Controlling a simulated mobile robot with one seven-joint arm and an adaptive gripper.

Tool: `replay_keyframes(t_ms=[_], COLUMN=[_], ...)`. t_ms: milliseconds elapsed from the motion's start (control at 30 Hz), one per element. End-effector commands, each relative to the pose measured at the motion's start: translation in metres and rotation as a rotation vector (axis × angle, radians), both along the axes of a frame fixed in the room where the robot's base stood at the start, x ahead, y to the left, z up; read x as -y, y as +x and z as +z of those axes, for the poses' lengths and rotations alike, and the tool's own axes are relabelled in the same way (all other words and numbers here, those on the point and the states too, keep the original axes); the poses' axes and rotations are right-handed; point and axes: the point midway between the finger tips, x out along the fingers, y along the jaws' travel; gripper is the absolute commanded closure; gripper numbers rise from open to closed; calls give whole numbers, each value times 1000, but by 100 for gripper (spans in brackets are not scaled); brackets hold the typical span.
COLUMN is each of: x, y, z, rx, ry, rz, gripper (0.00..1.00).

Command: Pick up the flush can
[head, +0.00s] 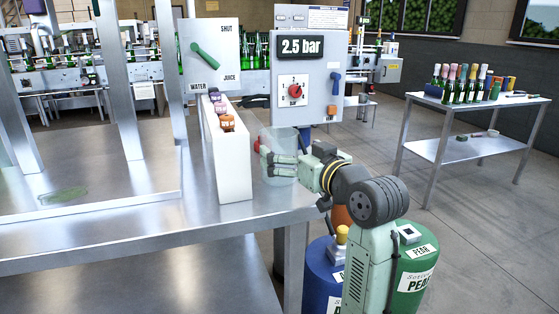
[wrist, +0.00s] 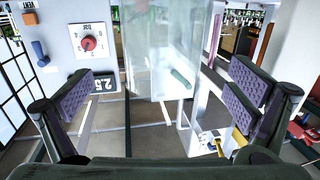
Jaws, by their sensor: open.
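A clear, see-through cylinder, which looks like the flush can (head: 281,138), stands upright near the right end of the steel table. My gripper (head: 273,166) is level with it, reaching in from the right, and its fingers overlap the clear wall in the head view. In the wrist view my gripper (wrist: 165,92) is open, with a purple pad on each side. The clear can (wrist: 165,45) lies ahead between the pads, with visible space on both sides. I cannot tell exactly how deep the fingers reach around it.
A white rack (head: 228,165) with several coloured capsules stands close left of the can. A 2.5 bar panel (head: 302,75) with a red knob rises behind. The steel table (head: 130,225) is mostly clear at front. Blue and green drums (head: 415,275) stand below right.

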Motion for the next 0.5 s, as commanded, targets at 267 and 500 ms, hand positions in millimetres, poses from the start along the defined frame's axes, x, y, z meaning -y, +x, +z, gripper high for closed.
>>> replay_keyframes(t_ms=[267,500], x=[-21,-29], y=[30,45], z=[-2,-4], rx=[-2,1], ry=[1,0], rz=[1,-1], gripper=[1,1])
